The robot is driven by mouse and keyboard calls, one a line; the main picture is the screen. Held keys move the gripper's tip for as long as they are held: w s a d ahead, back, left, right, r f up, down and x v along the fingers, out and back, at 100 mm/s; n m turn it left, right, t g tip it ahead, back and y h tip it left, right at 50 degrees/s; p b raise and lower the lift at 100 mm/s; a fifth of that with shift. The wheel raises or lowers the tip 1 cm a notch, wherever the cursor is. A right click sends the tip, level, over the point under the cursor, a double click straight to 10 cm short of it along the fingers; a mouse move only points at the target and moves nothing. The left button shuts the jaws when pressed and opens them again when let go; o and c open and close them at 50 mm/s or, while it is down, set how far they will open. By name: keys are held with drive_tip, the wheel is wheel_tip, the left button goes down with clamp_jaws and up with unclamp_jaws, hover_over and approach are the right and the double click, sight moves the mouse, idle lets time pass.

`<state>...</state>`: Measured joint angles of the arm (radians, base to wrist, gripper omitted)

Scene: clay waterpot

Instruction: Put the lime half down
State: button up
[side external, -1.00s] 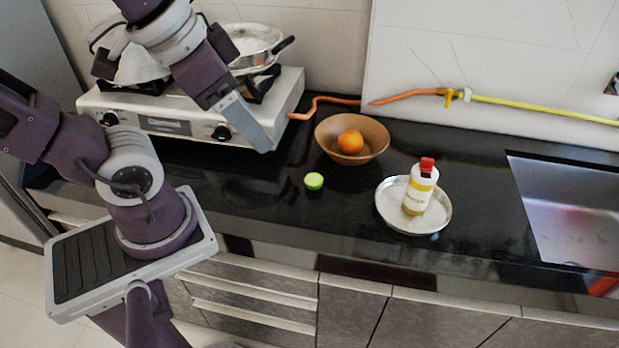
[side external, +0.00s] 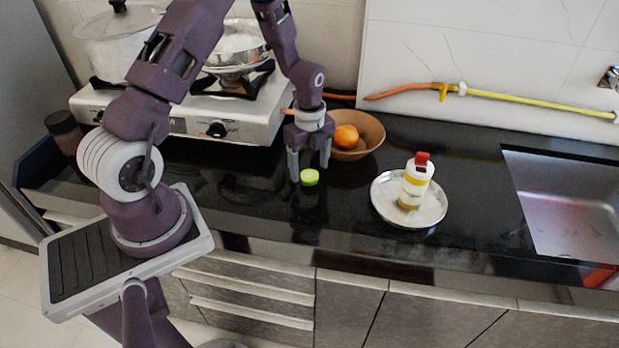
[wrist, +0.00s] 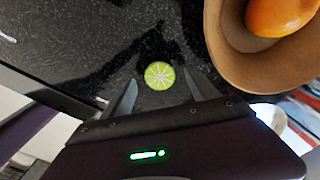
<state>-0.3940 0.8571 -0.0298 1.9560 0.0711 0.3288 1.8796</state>
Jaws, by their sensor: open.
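The lime half (side external: 310,177) lies on the black counter, left of and in front of the wooden bowl. In the wrist view the lime half (wrist: 159,75) shows its pale green cut face, between and just beyond the fingertips. My gripper (side external: 308,172) points down over the counter at the lime half, with one finger on each side of it in the picture. My gripper (wrist: 158,88) is open, with nothing between its fingers held. I cannot tell whether a finger touches the lime half.
A wooden bowl (side external: 368,146) holding an orange (side external: 345,136) stands close behind and right of my gripper. A metal plate (side external: 384,208) with a bottle (side external: 415,182) on it is further right. A stove (side external: 180,115) is at the back left; a sink (side external: 575,205) is far right.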

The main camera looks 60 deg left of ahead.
wheel_tip(320, 180, down, 2)
drive_tip(key=shift+f, duration=0.15)
clamp_jaws()
wheel_tip(320, 180, up, 10)
drive_tip(key=s+d+r+n, duration=0.1)
drive_tip(key=d+r+n, duration=0.1)
drive_tip(key=d+n, duration=0.5)
drive_tip(key=s+d+r+n, duration=0.1)
drive_tip(key=d+r+n, duration=0.15)
drive_tip(key=n, duration=0.85)
hover_over(391, 209)
drive_tip(key=f, duration=0.9)
drive_tip(key=shift+s+a+f, duration=0.1)
drive_tip(key=shift+a+f, duration=0.1)
drive_tip(key=shift+f, duration=0.1)
drive_tip(key=shift+d+f, duration=0.1)
drive_tip(key=shift+f, duration=1.4)
